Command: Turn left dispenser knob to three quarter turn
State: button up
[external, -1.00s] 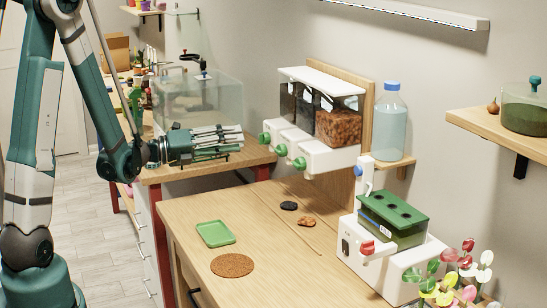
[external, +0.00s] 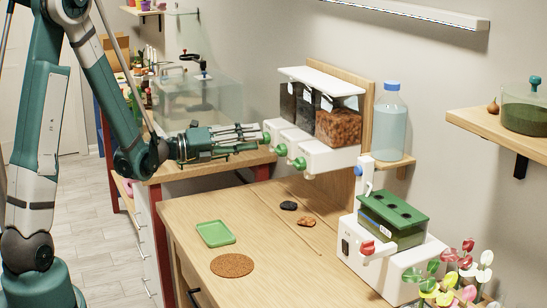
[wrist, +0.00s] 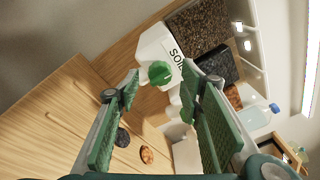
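The wall dispenser unit (external: 325,156) has three bins with green knobs on its white front. The left dispenser's green knob (external: 267,138) is at my gripper's fingertips in the external view. In the wrist view, this knob (wrist: 159,72) sits on a white front beside a "SOIL" label. My gripper (external: 260,135) points right at the knob. Its two green-padded fingers are open, with the knob seen between and just ahead of the tips. I see no clear contact. The knob's exact turn angle cannot be told. The middle knob (external: 281,149) and right knob (external: 299,163) are farther right.
Below, the wooden counter (external: 270,245) holds a green tray (external: 215,233), a cork mat (external: 232,265), and dark (external: 289,205) and orange-brown (external: 307,221) pieces. A glass tank (external: 225,100) stands behind my gripper. A water bottle (external: 390,125) stands right of the dispensers.

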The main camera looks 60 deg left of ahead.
jog(key=shift+w+d, duration=0.15)
jog(key=shift+w, duration=0.8)
jog(key=c, duration=0.9)
